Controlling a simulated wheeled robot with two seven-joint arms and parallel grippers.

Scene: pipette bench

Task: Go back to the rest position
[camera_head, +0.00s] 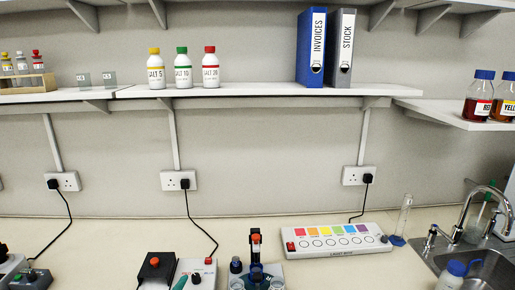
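Neither of my grippers shows in the head view. The task names no object other than my own arms. At the bottom edge of the bench (110,235) stands a blue-based stand (265,280) holding an upright dark tool with an orange-red top (256,243). The lower part of the stand is cut off by the frame.
A black box with a red button (157,268) and a white device (200,272) stand left of the stand. A white panel with coloured squares (335,240) lies right, near a sink (480,268) and tap. Shelves hold salt bottles (183,70) and binders (312,48). The bench's left middle is clear.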

